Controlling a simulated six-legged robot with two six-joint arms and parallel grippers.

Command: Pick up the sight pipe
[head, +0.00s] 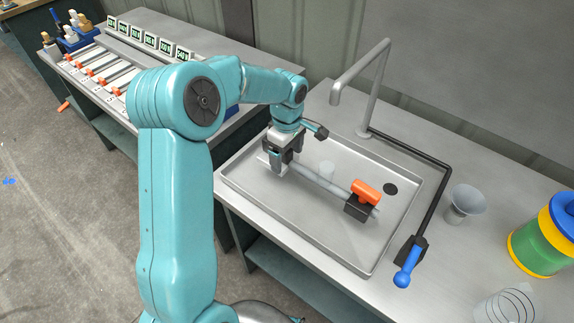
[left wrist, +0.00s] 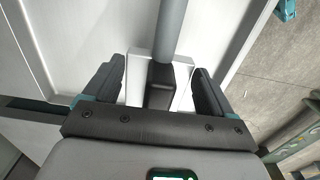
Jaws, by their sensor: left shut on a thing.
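The sight pipe (head: 328,186) is a grey tube lying slantwise over the shallow metal tray (head: 240,192). A black block with an orange handle (head: 366,191) is at its right end. My left gripper (head: 279,164) is at the pipe's left end, pointing down, shut on it. In the left wrist view the grey pipe (left wrist: 170,30) runs up from a dark block between the two fingers of my left gripper (left wrist: 158,90). The fingers partly hide the held part. I cannot tell whether the pipe touches the tray floor. My right gripper is not in view.
A tall spout (head: 352,72) rises behind. A black bar with a blue handle (head: 408,262) runs along the tray's right side. A grey funnel cup (head: 466,203) and a banded drum (head: 545,238) stand further right.

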